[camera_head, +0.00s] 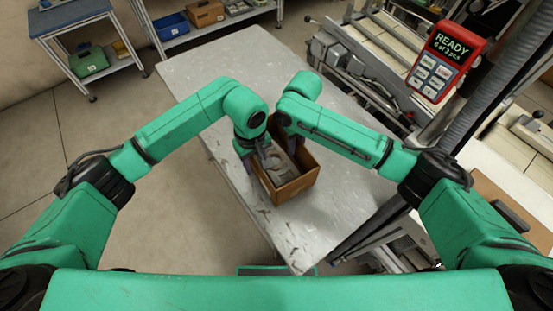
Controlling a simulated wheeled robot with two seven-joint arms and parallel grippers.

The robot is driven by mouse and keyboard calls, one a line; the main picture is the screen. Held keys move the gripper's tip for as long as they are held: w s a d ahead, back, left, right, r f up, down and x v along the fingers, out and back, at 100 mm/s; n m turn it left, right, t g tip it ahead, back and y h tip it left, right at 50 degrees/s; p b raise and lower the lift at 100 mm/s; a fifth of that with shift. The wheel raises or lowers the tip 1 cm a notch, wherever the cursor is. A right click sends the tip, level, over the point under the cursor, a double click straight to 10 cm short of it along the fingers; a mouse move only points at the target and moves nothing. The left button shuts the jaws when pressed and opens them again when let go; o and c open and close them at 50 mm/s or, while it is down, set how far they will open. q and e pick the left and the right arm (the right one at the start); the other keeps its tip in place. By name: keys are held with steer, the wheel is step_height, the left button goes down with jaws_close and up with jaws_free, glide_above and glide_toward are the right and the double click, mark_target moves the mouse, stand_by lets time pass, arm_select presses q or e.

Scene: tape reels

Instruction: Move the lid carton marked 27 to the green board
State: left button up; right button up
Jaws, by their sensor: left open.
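An open brown carton (303,181) stands on the grey metal table. Grey parts lie inside it, too small to identify. I cannot read a 27 on it, and I cannot make out a lid. My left gripper (258,153) is open at the carton's left back corner, pointing down; I cannot tell whether it touches the carton. My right gripper (290,135) is at the carton's back side, mostly hidden by its own wrist, so its fingers do not show clearly. I cannot identify a green board with certainty.
The worn grey table (215,75) is clear behind and in front of the carton. A machine with rails stands to the right, with a red handset (445,62) reading READY.

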arm_select(q)
steer(key=shift+w+f, duration=0.1)
steer(key=shift+f, duration=0.65)
arm_select(e)
steer(key=shift+w+f, duration=0.1)
steer(key=shift+f, duration=0.6)
arm_select(q)
steer(key=shift+r, duration=0.1)
steer(key=shift+c, duration=0.3)
arm_select(e)
steer(key=shift+r, duration=0.1)
steer(key=shift+c, duration=0.3)
arm_select(q)
jaws_close()
arm_select(e)
jaws_close()
